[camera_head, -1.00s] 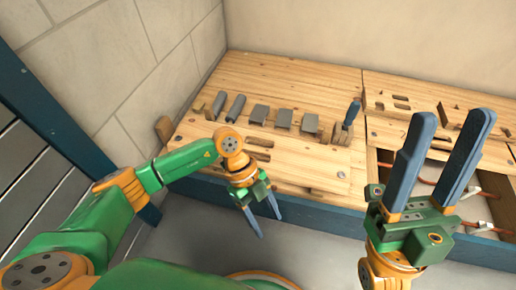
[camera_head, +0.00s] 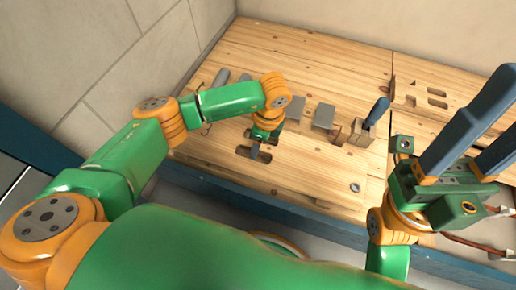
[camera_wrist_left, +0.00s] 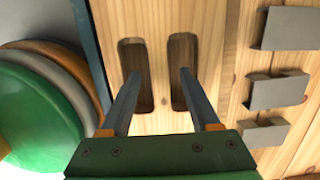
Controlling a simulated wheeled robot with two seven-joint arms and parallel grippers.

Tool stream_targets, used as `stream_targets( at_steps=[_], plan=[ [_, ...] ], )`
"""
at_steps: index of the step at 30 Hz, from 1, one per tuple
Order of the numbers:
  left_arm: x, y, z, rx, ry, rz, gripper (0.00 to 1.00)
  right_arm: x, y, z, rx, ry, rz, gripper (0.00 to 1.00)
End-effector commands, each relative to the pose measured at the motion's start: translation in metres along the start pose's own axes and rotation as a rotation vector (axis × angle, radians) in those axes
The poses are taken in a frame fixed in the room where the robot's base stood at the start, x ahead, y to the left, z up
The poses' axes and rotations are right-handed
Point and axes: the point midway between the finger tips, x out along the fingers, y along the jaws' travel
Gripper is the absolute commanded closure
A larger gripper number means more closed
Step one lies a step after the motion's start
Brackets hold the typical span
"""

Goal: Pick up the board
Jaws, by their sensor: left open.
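The wooden board (camera_head: 305,180) lies flat on the blue-edged bench in the head view. Near its front left are slots, partly hidden by my left gripper (camera_head: 257,152). In the left wrist view the board (camera_wrist_left: 160,25) shows two long slots side by side. My left gripper (camera_wrist_left: 160,74) is open and empty there, one finger over each slot; I cannot tell whether the tips are inside. My right gripper (camera_head: 505,112) is open and empty, pointing upward at the right of the head view.
Grey blocks and cylinders stand in a row behind the left gripper, among them a grey block (camera_head: 324,116). A blue-handled tool (camera_head: 377,112) sits in a wooden holder. Another slotted board (camera_head: 425,85) lies at the right. A tiled wall (camera_head: 90,50) bounds the left.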

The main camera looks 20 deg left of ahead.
Motion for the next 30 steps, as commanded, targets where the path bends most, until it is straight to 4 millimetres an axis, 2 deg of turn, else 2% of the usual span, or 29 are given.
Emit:
stream_targets(
  at_steps=[5, 6, 12, 13, 30],
  plan=[
    [0.0003, -0.0001, 0.0003, 0.0, 0.0, 0.0, 0.38, 0.001, 0.0002, -0.0007, 0.001, 0.005, 0.0, 0.5],
    [0.0002, -0.0001, 0.0002, 0.0, 0.001, 0.0, 0.4, 0.001, 0.0002, -0.0007, 0.001, 0.005, 0.0, 0.5],
    [0.0, -0.0002, 0.0001, 0.0, 0.001, 0.0, 0.94, 0.0011, 0.0001, -0.0006, 0.001, 0.005, 0.0, 0.5],
    [0.0, -0.0002, 0.0001, 0.0, 0.001, 0.0, 1.0, 0.0011, 0.0001, -0.0006, 0.001, 0.005, 0.0, 0.5],
    [-0.0002, -0.0004, -0.0001, 0.001, 0.002, -0.001, 1.0, 0.0011, -0.0001, -0.0006, 0.001, 0.005, -0.001, 0.5]
  ],
)
